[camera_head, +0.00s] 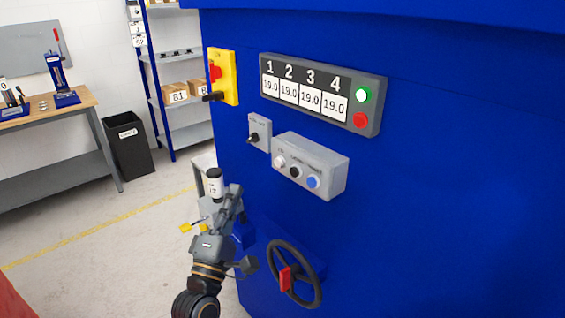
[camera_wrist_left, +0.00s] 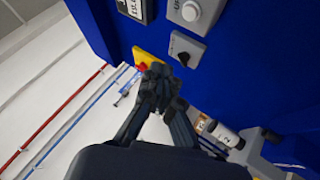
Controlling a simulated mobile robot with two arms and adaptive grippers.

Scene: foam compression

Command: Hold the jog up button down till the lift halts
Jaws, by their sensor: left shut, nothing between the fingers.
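A grey button box (camera_head: 322,163) sits on the blue machine front. It carries a white button (camera_head: 278,161), a black one (camera_head: 295,171) and a blue one (camera_head: 313,181); their labels are too small to read in the head view. In the left wrist view a pale button (camera_wrist_left: 190,11) at the top edge has a label that seems to read "UP". My left gripper (camera_head: 236,191) is below and left of the box, apart from the buttons. Its fingers (camera_wrist_left: 158,78) are shut and empty. My right gripper is not in view.
A selector switch (camera_head: 259,132) is left of the button box. A display panel (camera_head: 315,93) reads 19.0 in all windows, with its green lamp lit. A yellow-backed red switch (camera_head: 222,76) is upper left. A handwheel (camera_head: 293,272) sticks out below. A labelled bottle (camera_head: 214,185) stands behind my gripper.

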